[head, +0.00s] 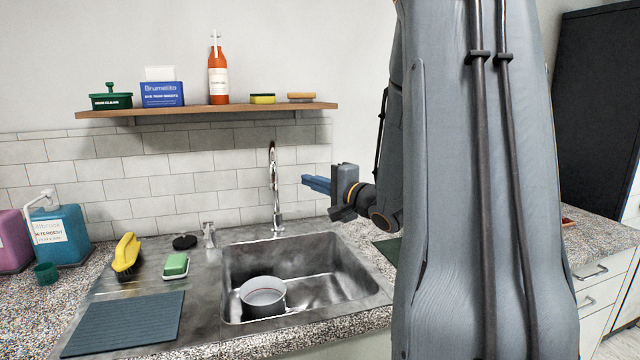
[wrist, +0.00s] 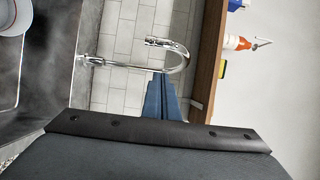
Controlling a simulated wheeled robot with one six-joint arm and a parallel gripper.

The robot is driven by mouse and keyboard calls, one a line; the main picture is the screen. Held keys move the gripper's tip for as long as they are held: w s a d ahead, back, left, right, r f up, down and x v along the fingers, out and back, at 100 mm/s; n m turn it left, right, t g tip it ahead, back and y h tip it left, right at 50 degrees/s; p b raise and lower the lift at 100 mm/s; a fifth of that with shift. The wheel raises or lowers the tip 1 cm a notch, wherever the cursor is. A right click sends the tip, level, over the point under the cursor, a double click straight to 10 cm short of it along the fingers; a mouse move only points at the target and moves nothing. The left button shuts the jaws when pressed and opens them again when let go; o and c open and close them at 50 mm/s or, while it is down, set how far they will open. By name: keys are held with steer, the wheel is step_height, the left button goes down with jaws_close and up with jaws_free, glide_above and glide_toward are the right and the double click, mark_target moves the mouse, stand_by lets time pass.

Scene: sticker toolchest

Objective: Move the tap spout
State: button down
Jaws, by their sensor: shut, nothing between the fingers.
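The chrome tap spout (head: 273,180) stands upright behind the sink, its curved top bent over at the back wall. It also shows in the wrist view (wrist: 183,57), lying sideways in the picture. My gripper (head: 305,184) is to the right of the spout at about the height of its upper half, with blue fingers pointing left towards it. The fingers are shut and empty. In the head view a gap shows between the fingertips and the spout. In the wrist view the fingertips (wrist: 160,78) appear close to the spout's curve, but I cannot tell the depth.
A wooden shelf (head: 215,110) with an orange bottle (head: 218,75) and boxes hangs above. A green sponge (head: 176,265), a yellow brush (head: 127,253) and a blue mat (head: 125,322) lie left of the sink.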

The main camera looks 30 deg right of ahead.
mark_target(275, 185)
steer(key=w+a+p, duration=0.1)
steer(key=w+a, duration=0.2)
steer(key=w, duration=0.3)
steer(key=shift+a, duration=0.35)
steer(key=shift+w+p, duration=0.1)
steer(key=shift+p, duration=0.25)
